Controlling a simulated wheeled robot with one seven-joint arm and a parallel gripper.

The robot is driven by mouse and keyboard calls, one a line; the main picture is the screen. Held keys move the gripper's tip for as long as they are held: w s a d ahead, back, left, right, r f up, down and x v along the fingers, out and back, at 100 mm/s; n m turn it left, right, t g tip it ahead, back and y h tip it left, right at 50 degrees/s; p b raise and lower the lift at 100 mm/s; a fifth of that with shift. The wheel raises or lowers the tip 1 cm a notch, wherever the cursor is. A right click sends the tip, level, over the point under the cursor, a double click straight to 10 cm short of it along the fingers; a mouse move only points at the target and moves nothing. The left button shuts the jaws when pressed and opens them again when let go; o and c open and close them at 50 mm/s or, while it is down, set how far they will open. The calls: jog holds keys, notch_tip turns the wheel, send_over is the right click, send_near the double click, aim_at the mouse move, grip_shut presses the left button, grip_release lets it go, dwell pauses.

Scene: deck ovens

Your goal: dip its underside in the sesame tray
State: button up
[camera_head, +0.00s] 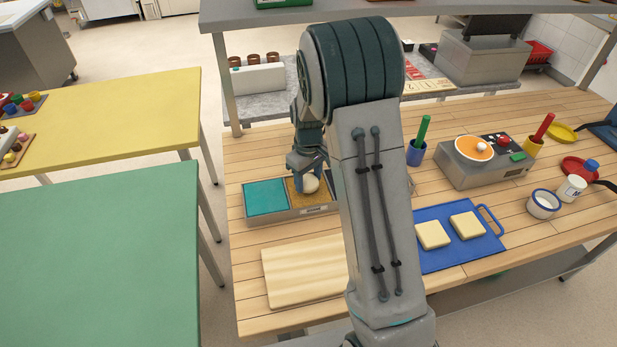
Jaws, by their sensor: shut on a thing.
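The sesame tray (296,196) is the tan-filled compartment of a low grey holder on the wooden table. My gripper (308,172) is over this compartment, shut on a pale round dough piece (311,184). The dough is at or just above the tan surface; I cannot tell whether its underside touches. A teal compartment (265,197) lies to the left in the same holder. My arm hides the holder's right part.
A pale wooden board (290,275) lies in front of the holder. A blue board (456,252) with two pale square slabs lies to the right. Behind it stand a blue cup (416,155) with a green-handled tool and a grey scale (470,174).

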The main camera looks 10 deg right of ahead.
jog(key=shift+f+b, duration=0.45)
jog(key=shift+f, duration=0.05)
dwell(1.6)
jog(key=shift+r+p, duration=2.45)
jog(key=shift+r, duration=1.65)
jog(key=shift+f, duration=0.1)
